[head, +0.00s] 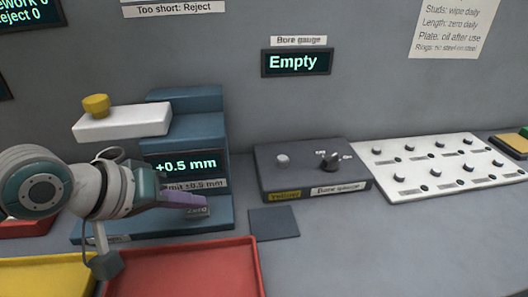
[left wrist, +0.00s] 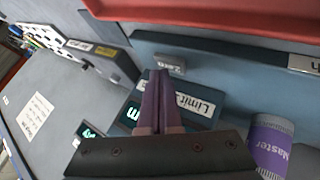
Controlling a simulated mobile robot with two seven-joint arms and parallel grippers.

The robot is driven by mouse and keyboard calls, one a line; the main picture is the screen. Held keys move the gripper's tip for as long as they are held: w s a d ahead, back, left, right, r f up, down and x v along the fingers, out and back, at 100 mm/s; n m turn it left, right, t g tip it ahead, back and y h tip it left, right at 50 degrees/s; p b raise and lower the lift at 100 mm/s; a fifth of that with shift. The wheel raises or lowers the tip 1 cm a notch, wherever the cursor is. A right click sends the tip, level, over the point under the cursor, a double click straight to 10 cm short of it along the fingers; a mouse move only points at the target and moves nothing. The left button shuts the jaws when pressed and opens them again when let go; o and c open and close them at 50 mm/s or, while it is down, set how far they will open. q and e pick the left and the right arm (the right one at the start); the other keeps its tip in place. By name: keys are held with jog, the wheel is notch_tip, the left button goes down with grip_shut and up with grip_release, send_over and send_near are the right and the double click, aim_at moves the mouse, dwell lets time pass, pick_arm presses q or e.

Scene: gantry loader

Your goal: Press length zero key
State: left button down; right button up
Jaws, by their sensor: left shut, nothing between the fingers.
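The length gauge (head: 215,135) is a blue stepped block. Its display (head: 187,164) reads +0.5 mm, with a limit label below. The small grey Zero key (head: 197,211) sits on the gauge's base; it also shows in the left wrist view (left wrist: 169,65). My left gripper (head: 200,200) is shut and empty, with purple fingers pointing at the key. In the left wrist view its fingertips (left wrist: 158,76) are right beside the key; I cannot tell whether they touch it. My right gripper is in neither view.
A red tray (head: 255,270) and a yellow tray (head: 45,275) stand in front. A purple Master cylinder (left wrist: 270,145) is close to my left gripper. The bore gauge box (head: 310,165) and a white pegged board (head: 440,165) are to the right.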

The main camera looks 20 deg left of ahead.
aim_at(193, 215)
pick_arm(q)
jog(key=shift+f, duration=0.3)
dwell(0.5)
jog(key=shift+r+p, duration=0.85)
jog(key=shift+p, duration=0.05)
notch_tip(193, 215, up, 5)
jog(key=p, duration=0.5)
jog(key=shift+p, duration=0.3)
